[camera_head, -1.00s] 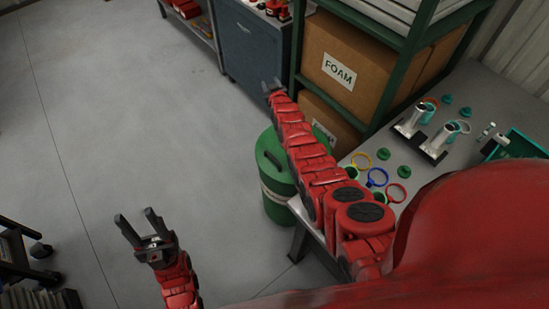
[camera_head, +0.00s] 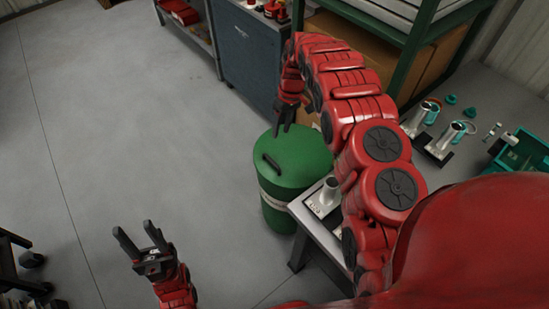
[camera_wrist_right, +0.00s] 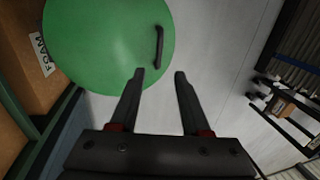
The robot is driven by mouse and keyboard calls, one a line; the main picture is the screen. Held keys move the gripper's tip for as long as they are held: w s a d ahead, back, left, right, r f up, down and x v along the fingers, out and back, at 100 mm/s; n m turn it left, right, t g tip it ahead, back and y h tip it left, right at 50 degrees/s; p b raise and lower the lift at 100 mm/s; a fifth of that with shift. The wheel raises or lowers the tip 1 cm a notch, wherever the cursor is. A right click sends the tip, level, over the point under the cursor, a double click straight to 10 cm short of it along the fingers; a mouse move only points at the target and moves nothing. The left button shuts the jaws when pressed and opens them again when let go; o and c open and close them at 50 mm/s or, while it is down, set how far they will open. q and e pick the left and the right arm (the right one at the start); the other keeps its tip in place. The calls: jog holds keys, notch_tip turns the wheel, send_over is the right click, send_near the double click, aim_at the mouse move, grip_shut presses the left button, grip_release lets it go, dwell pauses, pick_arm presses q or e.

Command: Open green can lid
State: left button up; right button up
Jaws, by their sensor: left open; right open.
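The green can (camera_head: 277,216) stands on the floor beside the table, with a pale band around it. Its round green lid (camera_head: 305,158) lies flat on top and has a dark bar handle (camera_head: 270,163) near its left edge. In the right wrist view the lid (camera_wrist_right: 100,45) fills the upper left, with the handle (camera_wrist_right: 159,46) just beyond the fingertips. My right gripper (camera_head: 282,131) is open and empty, pointing down above the far edge of the lid. It also shows in the right wrist view (camera_wrist_right: 159,73). My left gripper (camera_head: 133,229) is open and empty over the floor at the lower left.
A table (camera_head: 459,92) with metal cylinders and a teal bin (camera_head: 520,152) stands on the right. A green shelf rack (camera_head: 408,60) with cardboard boxes and a blue cabinet (camera_head: 245,60) stand behind the can. The floor left of the can is clear.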

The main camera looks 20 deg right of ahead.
send_over(274, 162)
jog(key=d, duration=0.1)
notch_tip(274, 162, down, 9)
jog(key=f+b, duration=0.1)
jog(key=f, duration=0.1)
jog(key=f+b, duration=0.2)
jog(key=f, duration=0.1)
jog(key=shift+w+a+f, duration=0.1)
jog(key=shift+a+f, duration=0.2)
jog(key=shift+a, duration=0.05)
jog(key=shift+c, duration=0.4)
grip_shut()
jog(key=shift+r, duration=0.1)
dwell(0.5)
